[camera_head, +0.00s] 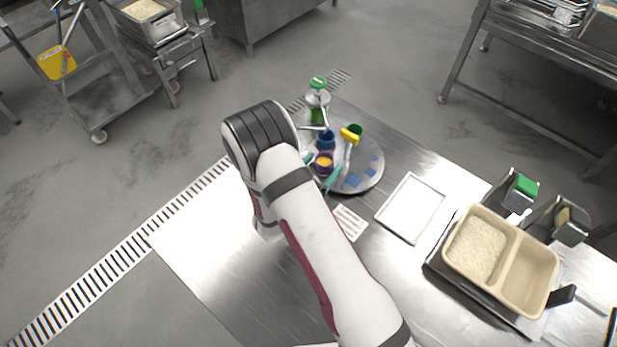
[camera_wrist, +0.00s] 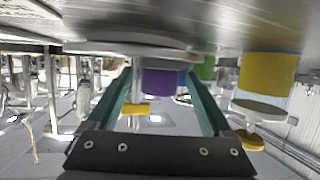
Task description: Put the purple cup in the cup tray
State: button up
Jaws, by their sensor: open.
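The purple cup (camera_head: 325,168) stands on the round metal tray (camera_head: 372,178) near its left side, and its inside looks orange. It also shows in the wrist view (camera_wrist: 163,82), between the two teal fingers. My gripper (camera_head: 320,170) is open, with one finger on each side of the cup. I cannot tell whether the fingers touch it. An empty white rectangular tray (camera_head: 411,208) lies on the table to the right of the round tray. My arm hides part of the table.
A blue cup (camera_head: 326,139), a green cup (camera_head: 356,130) and a yellow object (camera_head: 349,136) are close by on the round tray. A green-topped dispenser (camera_head: 318,98) stands behind them. A beige two-part container (camera_head: 529,273) with rice is at the right.

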jog(key=v, duration=1.4)
jog(key=shift+s+a+f, duration=0.1)
jog(key=shift+s+f, duration=0.05)
jog(key=shift+s, duration=0.05)
jog(key=a+r+g+y, duration=0.5)
jog(key=r+y, duration=0.3)
jog(key=y, duration=0.2)
jog(key=s+d+r+n+g+y, duration=0.1)
jog(key=s+d+r+g, duration=0.3)
jog(key=s, duration=0.6)
jog(key=shift+s+d+r+n, duration=0.35)
jog(key=shift+d+r+n, duration=0.05)
jog(key=shift+d+r, duration=0.2)
jog(key=shift+o, duration=0.4)
jog(key=s+d+r+g+h, duration=0.1)
jog(key=s+d+g, duration=0.1)
jog(key=s+d, duration=0.4)
jog(key=s, duration=0.4)
jog(key=shift+s+d+r+m+g, duration=0.3)
jog(key=shift+d+r+g, duration=0.05)
jog(key=shift+r+g, duration=0.05)
